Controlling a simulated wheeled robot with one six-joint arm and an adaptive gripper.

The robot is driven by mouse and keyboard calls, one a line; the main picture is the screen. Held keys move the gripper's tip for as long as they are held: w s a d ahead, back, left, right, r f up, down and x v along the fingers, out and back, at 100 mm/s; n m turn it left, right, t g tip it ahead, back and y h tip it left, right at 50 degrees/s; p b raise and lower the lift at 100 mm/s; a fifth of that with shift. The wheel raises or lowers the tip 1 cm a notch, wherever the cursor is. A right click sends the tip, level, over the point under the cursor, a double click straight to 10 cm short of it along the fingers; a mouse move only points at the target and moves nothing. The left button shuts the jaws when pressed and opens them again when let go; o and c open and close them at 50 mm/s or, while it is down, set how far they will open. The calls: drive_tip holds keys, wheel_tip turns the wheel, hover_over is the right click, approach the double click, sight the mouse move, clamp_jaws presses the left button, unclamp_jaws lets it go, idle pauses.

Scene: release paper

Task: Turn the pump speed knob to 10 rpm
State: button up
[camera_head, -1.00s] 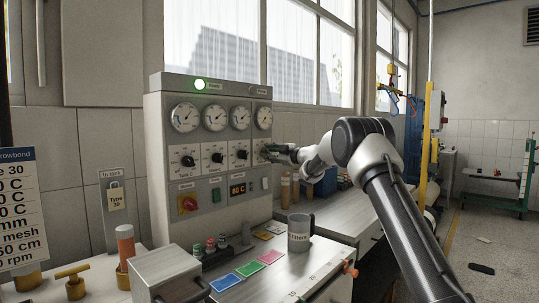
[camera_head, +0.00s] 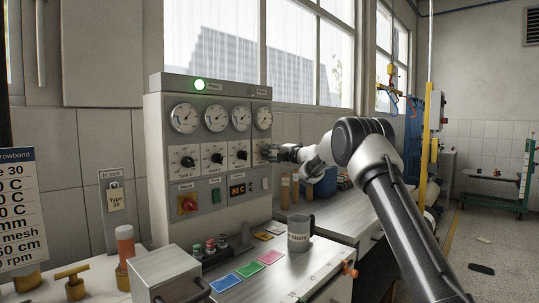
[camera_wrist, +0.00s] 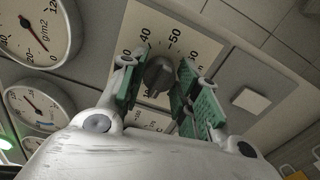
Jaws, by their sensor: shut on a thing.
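A row of black knobs on white dials runs across the grey control panel (camera_head: 205,255). My gripper (camera_head: 267,152) is at the rightmost dial and hides its knob in the head view. In the wrist view that dark, round knob (camera_wrist: 158,75) sits between the green finger pads of my gripper (camera_wrist: 163,87), which is shut on it. The dial plate (camera_wrist: 195,48) around it shows 40 and 50, seen tilted. I cannot read the knob's name or which number it points to.
Round gauges (camera_head: 214,117) sit above the knobs, with a green lamp (camera_head: 200,85) on top. A red switch (camera_head: 187,204) and an orange display (camera_head: 237,190) are below. A grey mug (camera_head: 299,235) and coloured cards (camera_head: 247,269) lie on the bench.

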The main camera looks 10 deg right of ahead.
drive_tip(key=shift+n, duration=0.4)
drive_tip(key=shift+f, duration=0.1)
drive_tip(key=o, duration=1)
drive_tip(key=v, duration=1.2)
